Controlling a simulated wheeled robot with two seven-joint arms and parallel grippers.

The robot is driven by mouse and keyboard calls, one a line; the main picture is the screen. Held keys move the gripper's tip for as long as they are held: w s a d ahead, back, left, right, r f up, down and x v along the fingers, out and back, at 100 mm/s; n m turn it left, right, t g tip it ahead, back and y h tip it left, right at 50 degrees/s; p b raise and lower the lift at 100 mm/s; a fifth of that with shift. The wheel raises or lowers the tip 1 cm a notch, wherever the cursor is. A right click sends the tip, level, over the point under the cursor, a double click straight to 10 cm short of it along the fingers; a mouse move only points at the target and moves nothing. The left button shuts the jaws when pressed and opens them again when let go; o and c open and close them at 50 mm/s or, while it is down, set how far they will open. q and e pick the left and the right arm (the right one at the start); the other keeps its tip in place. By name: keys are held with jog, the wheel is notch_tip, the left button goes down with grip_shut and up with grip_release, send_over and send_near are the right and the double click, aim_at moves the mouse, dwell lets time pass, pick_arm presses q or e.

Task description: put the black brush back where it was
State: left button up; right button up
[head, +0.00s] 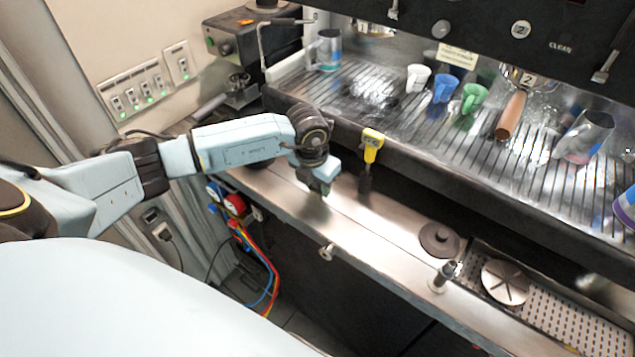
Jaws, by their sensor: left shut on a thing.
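My left gripper (319,188) points down over the steel counter, in front of the coffee machine. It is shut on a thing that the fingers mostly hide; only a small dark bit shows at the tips. I take this to be the black brush, but cannot make out its shape. A tool with a yellow top and a dark lower part (371,150) stands upright just right of the gripper, apart from it in the picture. My right gripper is not in view.
The steel counter (385,225) is bare right of the gripper up to a round dark disc (438,240). A perforated drip tray (560,325) lies at the right. The machine's grate (390,120) holds small cups and steel jugs. Hoses (265,265) hang below the counter's left end.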

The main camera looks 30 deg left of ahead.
pick_arm(q)
jog(key=shift+f, duration=0.15)
jog(key=o, duration=1)
notch_tip(320, 180, up, 12)
jog(key=s, duration=0.2)
jog(key=shift+b, duration=0.45)
jog(key=shift+a, duration=0.1)
